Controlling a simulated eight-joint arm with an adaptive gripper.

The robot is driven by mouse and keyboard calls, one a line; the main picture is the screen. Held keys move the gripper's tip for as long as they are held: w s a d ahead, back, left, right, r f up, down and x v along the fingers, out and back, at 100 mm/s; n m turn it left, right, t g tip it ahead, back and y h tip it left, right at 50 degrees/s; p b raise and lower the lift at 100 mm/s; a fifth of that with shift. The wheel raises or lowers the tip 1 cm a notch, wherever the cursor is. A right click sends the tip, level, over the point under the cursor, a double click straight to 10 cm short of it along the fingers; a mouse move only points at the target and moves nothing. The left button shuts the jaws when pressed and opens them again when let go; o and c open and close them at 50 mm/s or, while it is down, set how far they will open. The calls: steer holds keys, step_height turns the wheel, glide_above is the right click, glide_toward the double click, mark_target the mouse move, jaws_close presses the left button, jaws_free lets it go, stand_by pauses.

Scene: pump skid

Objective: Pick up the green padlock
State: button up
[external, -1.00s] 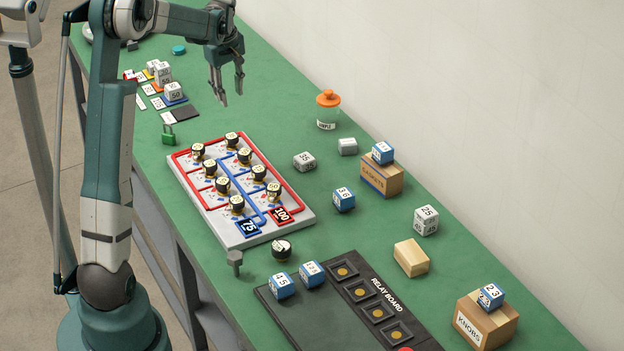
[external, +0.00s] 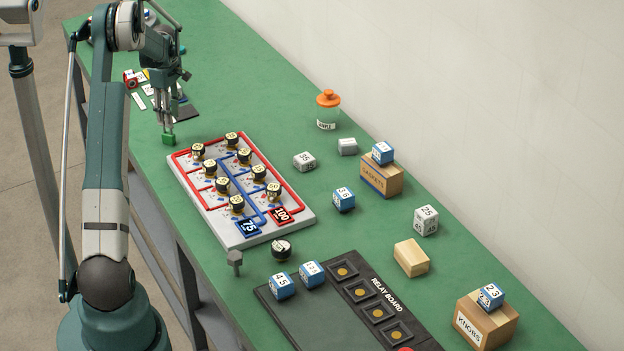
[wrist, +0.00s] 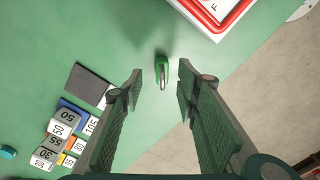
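The green padlock (external: 168,139) lies on the green bench top, just left of the upper left corner of the pump board. My gripper (external: 168,121) is right above it, pointing down, and its tips hide the upper part of the padlock. In the wrist view the padlock (wrist: 162,70) shows between and beyond the two fingertips, with its shackle towards me. My gripper (wrist: 158,84) is open there, with a clear gap between the fingers and nothing held. The fingers do not appear to touch the padlock.
The pump board (external: 244,191) with red and blue pipes and several black knobs lies close to the padlock. Numbered blocks (wrist: 66,125) and a dark square plate (wrist: 87,86) lie on the other side. The bench edge (wrist: 165,135) is near.

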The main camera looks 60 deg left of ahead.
mark_target(170, 134)
steer(key=shift+s+a+f, duration=0.35)
steer(key=shift+s, duration=0.05)
steer(key=shift+f, duration=1.3)
steer(key=shift+f, duration=0.1)
steer(key=shift+d+f, duration=0.2)
steer(key=shift+f, duration=2.3)
jaws_close()
